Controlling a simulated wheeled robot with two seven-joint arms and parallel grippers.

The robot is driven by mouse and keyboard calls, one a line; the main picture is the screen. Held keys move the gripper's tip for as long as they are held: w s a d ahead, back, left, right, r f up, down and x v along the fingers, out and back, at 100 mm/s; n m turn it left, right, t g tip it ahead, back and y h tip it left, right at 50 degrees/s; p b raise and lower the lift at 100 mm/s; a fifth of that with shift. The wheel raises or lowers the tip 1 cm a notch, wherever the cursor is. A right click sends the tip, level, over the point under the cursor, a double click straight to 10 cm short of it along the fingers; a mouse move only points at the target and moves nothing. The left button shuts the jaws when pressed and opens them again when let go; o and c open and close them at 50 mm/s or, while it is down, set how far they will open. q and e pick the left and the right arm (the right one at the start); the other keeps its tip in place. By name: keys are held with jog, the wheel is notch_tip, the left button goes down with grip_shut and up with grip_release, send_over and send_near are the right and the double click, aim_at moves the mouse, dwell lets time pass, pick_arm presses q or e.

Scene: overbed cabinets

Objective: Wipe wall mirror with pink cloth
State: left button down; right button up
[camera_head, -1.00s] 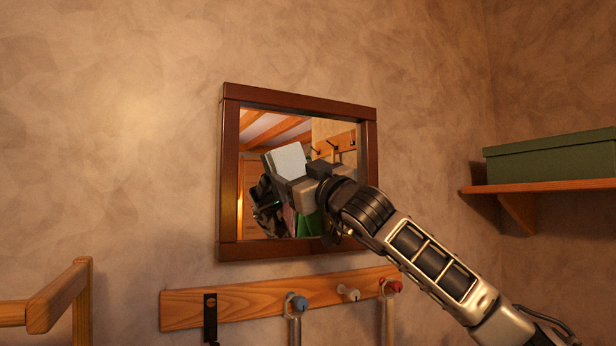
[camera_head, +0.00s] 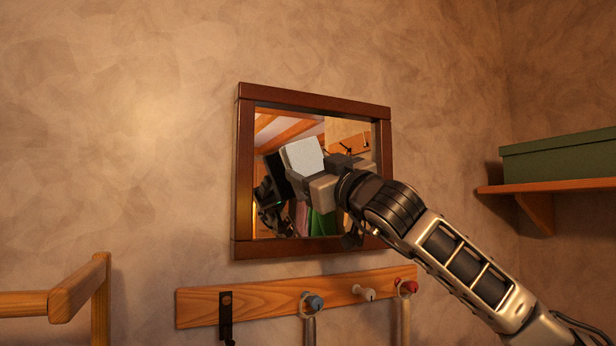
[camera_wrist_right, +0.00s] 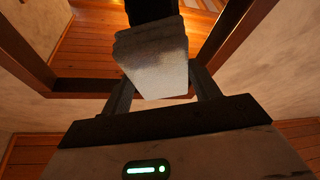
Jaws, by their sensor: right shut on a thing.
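The wall mirror (camera_head: 283,125) has a dark red-brown wooden frame and hangs in the middle of the head view. My right gripper (camera_head: 318,168) is in front of the glass, its arm coming from the lower right. It is shut on a pale grey-white folded pad, the cloth (camera_head: 303,155), which does not look pink here. In the right wrist view the cloth (camera_wrist_right: 155,65) sits between the two fingers, with the mirror frame (camera_wrist_right: 85,87) around it. I cannot tell whether the cloth touches the glass. My left gripper is not in view.
A wooden peg rail (camera_head: 265,300) with coloured knobs and hanging things is below the mirror. A shelf (camera_head: 560,186) with a green box (camera_head: 560,156) is at the right. A wooden rail (camera_head: 80,288) stands at the lower left. The wall left of the mirror is bare.

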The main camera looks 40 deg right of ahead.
jog(key=shift+s+a, duration=0.3)
jog(key=shift+s, duration=0.65)
jog(key=s, duration=0.1)
jog(key=s+a, duration=0.1)
jog(key=s, duration=0.1)
jog(key=shift+b, duration=0.35)
jog(key=shift+w, duration=0.1)
